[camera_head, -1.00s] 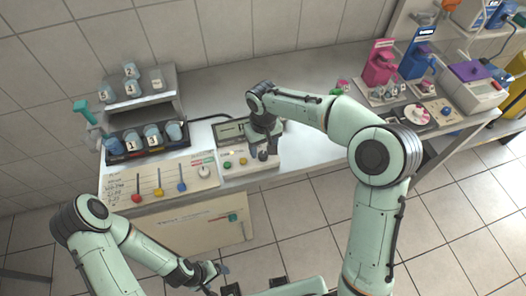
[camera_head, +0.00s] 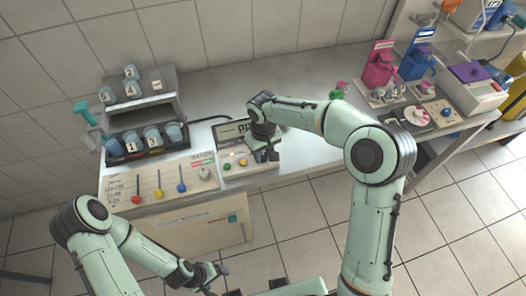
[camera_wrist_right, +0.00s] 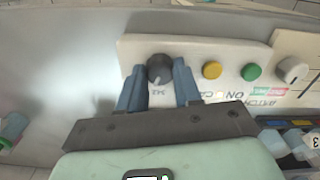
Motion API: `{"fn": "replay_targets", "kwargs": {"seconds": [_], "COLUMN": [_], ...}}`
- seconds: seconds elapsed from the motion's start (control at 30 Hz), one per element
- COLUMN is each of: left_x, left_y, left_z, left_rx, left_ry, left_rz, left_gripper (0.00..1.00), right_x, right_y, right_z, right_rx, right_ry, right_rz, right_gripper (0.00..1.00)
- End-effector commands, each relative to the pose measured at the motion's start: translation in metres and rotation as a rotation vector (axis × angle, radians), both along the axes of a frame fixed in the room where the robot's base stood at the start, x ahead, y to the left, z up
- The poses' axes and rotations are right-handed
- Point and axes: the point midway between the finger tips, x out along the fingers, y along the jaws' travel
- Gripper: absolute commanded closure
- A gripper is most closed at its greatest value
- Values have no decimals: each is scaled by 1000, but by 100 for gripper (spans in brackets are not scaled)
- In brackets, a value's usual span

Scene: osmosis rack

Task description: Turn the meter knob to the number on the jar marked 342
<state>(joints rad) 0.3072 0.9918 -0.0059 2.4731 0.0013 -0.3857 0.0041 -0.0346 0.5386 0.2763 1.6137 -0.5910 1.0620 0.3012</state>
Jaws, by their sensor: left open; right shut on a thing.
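The meter (camera_head: 236,172) is a pale box with a display at its back, on the bench left of centre. Its black knob (camera_wrist_right: 159,68) shows in the right wrist view between the two blue fingers of my right gripper (camera_wrist_right: 159,82), which is shut on it. In the head view my right gripper (camera_head: 266,154) covers the knob. Blue jars (camera_head: 152,137) with number labels stand in the rack and on its top; I cannot read 342 on any. My left gripper (camera_head: 217,270) is open and empty, low in front of the bench.
A panel with red, yellow and blue sliders (camera_head: 158,184) adjoins the meter on the left. Pink (camera_head: 379,65) and blue (camera_head: 416,60) devices stand at the right end of the bench. The bench middle (camera_head: 310,145) is mostly clear.

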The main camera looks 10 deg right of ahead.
Motion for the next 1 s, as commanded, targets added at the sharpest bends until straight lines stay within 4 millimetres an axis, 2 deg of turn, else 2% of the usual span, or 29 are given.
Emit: {"fn": "replay_targets", "kwargs": {"seconds": [0.3,0.7,0.73,0.77,0.8,1.0], "left_x": [15,15,15,15,15,15], "left_y": [0,0,0,0,0,0], "left_z": [16,16,16,16,16,16], "left_rx": [0,0,0,0,0,0], "left_ry": [-17,-17,-17,-17,-17,-17], "left_rz": [0,0,0,0,0,0], "left_gripper": [21,21,21,21,21,21], "right_x": [0,0,0,0,0,0], "right_y": [0,0,0,0,0,0], "right_z": [2,1,1,1,1,1], "right_rx": [-1,-1,-1,-1,-1,-1], "right_ry": [3,0,0,0,0,1], "right_rz": [319,367,367,367,366,366], "right_gripper": [97,97,57,47,41,41]}}
